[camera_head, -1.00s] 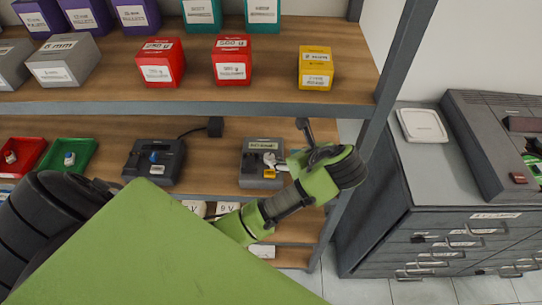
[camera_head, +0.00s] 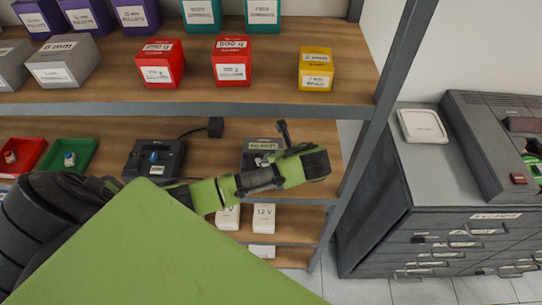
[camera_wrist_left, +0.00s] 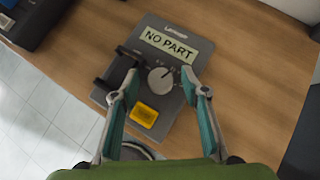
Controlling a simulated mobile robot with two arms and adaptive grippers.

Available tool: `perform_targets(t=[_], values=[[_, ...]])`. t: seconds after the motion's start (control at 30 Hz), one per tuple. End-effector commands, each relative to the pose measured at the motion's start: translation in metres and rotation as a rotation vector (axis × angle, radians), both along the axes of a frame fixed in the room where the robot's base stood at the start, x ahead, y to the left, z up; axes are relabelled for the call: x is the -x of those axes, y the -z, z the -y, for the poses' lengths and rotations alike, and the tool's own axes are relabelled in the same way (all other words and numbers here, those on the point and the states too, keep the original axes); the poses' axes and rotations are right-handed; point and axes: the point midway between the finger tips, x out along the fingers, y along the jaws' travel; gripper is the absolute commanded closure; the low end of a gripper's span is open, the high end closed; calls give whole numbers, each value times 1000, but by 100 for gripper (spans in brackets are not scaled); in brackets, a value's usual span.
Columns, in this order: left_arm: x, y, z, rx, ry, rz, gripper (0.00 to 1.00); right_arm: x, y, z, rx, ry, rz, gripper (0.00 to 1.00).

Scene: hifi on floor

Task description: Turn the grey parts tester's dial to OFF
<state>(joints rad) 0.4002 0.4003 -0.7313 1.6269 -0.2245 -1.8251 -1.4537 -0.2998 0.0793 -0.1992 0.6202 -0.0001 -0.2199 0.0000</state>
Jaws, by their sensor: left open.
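The grey parts tester (camera_head: 251,158) sits on the middle shelf, partly hidden by my left arm in the head view. In the left wrist view the tester (camera_wrist_left: 182,48) shows a "NO PART" display, a yellow label, a black clamp-like part at its left and a round grey dial (camera_wrist_left: 160,80). The dial has a pointer mark near its top; the small lettering around it is too small to read. My left gripper (camera_wrist_left: 159,82) is open, its two fingers on either side of the dial in the picture. Contact with it cannot be told. My right gripper is not in view.
A dark device with a blue knob (camera_head: 154,159) stands to the left on the same shelf. White boxes (camera_head: 264,217) stand on the shelf below. The upper shelf's edge (camera_head: 190,108) runs above my arm, and a metal post (camera_head: 385,120) stands at the right.

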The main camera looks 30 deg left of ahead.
Motion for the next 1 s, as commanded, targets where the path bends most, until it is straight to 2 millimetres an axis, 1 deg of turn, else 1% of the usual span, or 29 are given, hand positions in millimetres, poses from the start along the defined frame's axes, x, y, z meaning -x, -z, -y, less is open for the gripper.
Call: perform_targets(t=[0.17,0.2,0.27,0.3,0.33,0.67,0.87,1.0], values=[[0,0,0,0,0,0,59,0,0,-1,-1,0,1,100],[0,0,0,0,0,0,64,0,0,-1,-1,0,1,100],[0,0,0,0,0,0,80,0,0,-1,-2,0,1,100],[0,0,0,0,0,0,90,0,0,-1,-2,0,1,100],[0,0,0,0,0,0,97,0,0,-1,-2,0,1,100],[-1,0,0,0,-22,1,97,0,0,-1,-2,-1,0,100],[-2,0,1,1,-108,0,97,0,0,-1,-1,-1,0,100],[-3,0,2,0,-211,-1,97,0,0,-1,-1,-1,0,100]])
